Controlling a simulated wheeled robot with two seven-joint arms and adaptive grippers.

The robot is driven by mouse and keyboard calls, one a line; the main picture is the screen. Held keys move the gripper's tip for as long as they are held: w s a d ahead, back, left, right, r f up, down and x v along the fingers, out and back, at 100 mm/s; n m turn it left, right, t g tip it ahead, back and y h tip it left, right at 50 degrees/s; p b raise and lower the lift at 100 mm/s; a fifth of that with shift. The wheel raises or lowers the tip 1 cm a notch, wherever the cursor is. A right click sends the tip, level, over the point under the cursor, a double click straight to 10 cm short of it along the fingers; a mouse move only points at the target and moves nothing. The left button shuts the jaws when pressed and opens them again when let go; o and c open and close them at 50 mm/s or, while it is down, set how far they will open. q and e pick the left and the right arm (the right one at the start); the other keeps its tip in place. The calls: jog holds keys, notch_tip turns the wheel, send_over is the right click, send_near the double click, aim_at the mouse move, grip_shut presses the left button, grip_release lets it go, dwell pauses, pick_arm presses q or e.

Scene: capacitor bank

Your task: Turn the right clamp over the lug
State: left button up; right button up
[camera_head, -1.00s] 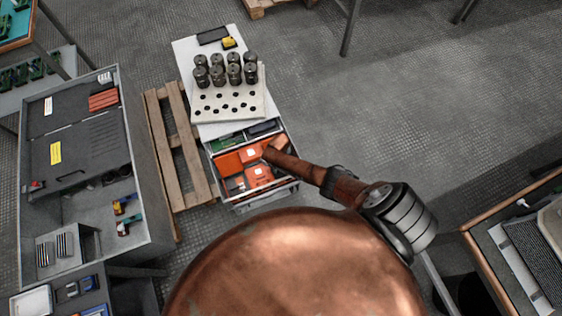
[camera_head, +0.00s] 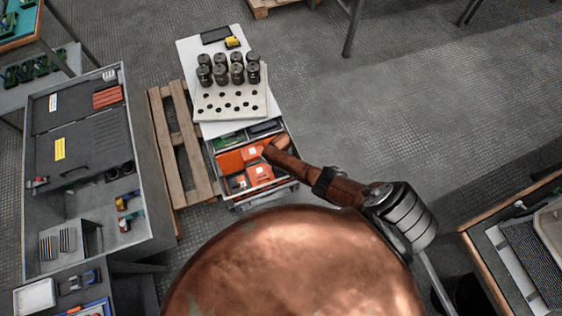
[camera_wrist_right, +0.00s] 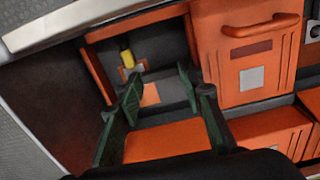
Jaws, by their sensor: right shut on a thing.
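My right arm reaches from the right into the open drawer (camera_head: 262,197) of the white-topped cabinet in the head view. My right gripper (camera_head: 270,151) is down among the orange boxes there. In the right wrist view my right gripper (camera_wrist_right: 160,82) shows two dark green fingers, spread, with an orange part (camera_wrist_right: 165,141) between them, on which it is shut. A small yellow piece (camera_wrist_right: 127,59) on an orange bracket lies just beyond the left finger. I cannot make out for certain which part is the clamp or the lug. My left gripper is out of view.
An orange box (camera_wrist_right: 245,50) with a handle stands close on the right of the fingers. A wooden pallet (camera_head: 186,145) and a grey bench (camera_head: 80,165) are at left.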

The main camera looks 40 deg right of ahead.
jog(key=o, duration=1.2)
jog(key=shift+s+a+f, duration=0.2)
jog(key=shift+s+f, duration=0.25)
jog(key=shift+s, duration=0.1)
jog(key=shift+c, duration=0.2)
jog(key=shift+w+d+r, duration=0.1)
jog(key=shift+w+r, duration=0.05)
jog(key=shift+w, duration=0.05)
jog(key=shift+w, duration=0.1)
jog(key=shift+w+r, duration=0.1)
jog(key=shift+r, duration=3.9)
